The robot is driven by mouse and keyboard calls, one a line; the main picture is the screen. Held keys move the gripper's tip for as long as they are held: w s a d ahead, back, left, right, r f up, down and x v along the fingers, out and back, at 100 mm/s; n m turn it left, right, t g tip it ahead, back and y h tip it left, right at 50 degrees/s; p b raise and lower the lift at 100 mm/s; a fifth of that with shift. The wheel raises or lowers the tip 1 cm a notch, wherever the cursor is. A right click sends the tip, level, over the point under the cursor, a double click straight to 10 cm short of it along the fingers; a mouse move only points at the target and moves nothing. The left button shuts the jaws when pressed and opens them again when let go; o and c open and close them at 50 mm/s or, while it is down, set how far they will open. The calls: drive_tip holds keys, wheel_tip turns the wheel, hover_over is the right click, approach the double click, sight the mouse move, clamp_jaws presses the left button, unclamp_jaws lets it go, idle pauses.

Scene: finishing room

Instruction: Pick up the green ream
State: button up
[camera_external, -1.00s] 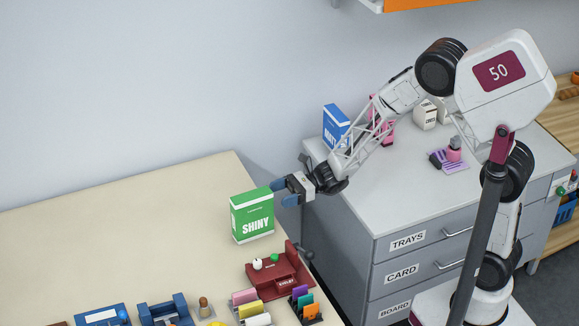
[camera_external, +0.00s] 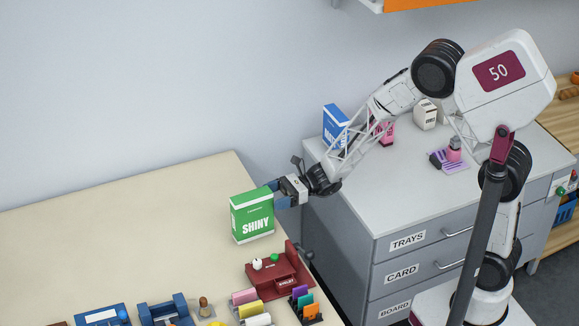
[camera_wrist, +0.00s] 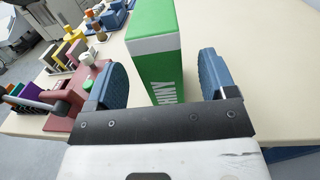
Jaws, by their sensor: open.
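The green ream (camera_external: 252,216), marked SHINY, stands upright on the cream table near its right edge. In the wrist view the green ream (camera_wrist: 158,62) stands between my two blue fingers, nearer the right one's line of sight than the far left. My gripper (camera_external: 275,190) is at the ream's right side, level with its upper part. In the wrist view my gripper (camera_wrist: 160,80) is open, with a gap on each side of the ream. I cannot tell how far the fingers reach along its sides.
A dark red tool (camera_external: 278,275) stands just in front of the ream, with coloured pads (camera_external: 250,305) nearby. A blue ream (camera_external: 336,122) stands on the grey drawer cabinet (camera_external: 400,190). The table (camera_external: 110,230) left of the green ream is clear.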

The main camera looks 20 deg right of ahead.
sight(260, 200)
drive_tip(key=shift+a, duration=0.1)
drive_tip(key=shift+s+a, duration=0.2)
drive_tip(key=shift+a, duration=2.3)
clamp_jaws()
drive_tip(key=shift+r, duration=0.2)
